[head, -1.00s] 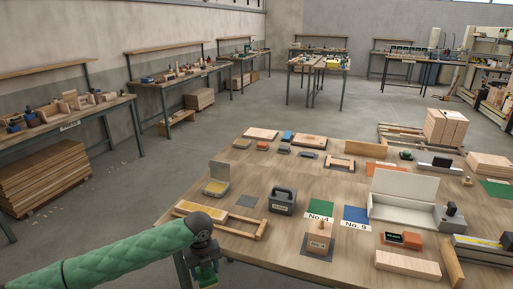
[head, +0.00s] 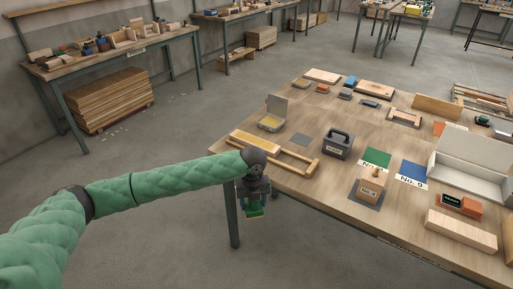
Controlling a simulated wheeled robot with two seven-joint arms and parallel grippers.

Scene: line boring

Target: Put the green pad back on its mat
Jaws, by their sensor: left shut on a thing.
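My left gripper (head: 253,207) hangs in front of the table's near left edge, shut on a small green thing (head: 255,211), apparently the green pad. The fingers hide much of it. On the table lie a green mat marked No. 4 (head: 377,157), a blue mat marked No. 9 (head: 412,174) and a bare grey mat (head: 301,139). I cannot tell which is the pad's own. My right gripper is not in view.
A wooden frame (head: 300,163) lies at the table's (head: 285,187) near left edge. A dark handled box (head: 338,145) stands behind it. A wooden block (head: 372,184) sits on a dark mat. A white open box (head: 470,165) stands at right.

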